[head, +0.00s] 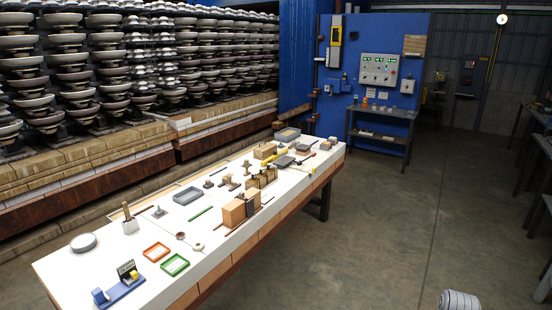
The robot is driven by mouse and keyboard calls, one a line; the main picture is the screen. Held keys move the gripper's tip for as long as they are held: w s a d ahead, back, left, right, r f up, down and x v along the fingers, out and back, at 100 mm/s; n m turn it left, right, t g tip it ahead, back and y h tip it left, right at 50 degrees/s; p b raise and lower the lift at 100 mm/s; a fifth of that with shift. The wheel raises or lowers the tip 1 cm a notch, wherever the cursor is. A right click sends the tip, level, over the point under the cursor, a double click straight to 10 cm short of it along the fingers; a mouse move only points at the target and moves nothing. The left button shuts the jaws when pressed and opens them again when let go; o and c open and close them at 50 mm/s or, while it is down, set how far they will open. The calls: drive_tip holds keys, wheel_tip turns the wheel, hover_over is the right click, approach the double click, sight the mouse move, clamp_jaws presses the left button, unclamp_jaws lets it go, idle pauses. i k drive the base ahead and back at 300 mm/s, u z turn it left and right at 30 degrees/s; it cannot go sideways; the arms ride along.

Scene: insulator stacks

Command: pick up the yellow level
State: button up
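A small yellow bar (274,156), which looks like the yellow level, lies toward the far end of the long white-topped table (110,262). It sits among wooden blocks and dark flat pieces, and parts of it seem hidden by them. It is too small for me to make out its vials. My gripper is not in view.
Around the bar are a wooden block (264,151), a grey tray (287,135) and a larger wooden box (233,212). Nearer are a green tray (175,265) and an orange tray (156,252). Insulator stacks (75,75) stand behind the table.

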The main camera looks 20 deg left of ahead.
sight(276, 155)
drive_tip(key=z, duration=0.2)
drive_tip(key=i, duration=3.15)
drive_tip(key=u, duration=0.75)
drive_tip(key=i, duration=0.75)
drive_tip(key=u, duration=0.7)
drive_tip(key=i, duration=0.6)
drive_tip(key=k, duration=0.1)
drive_tip(key=u, duration=0.25)
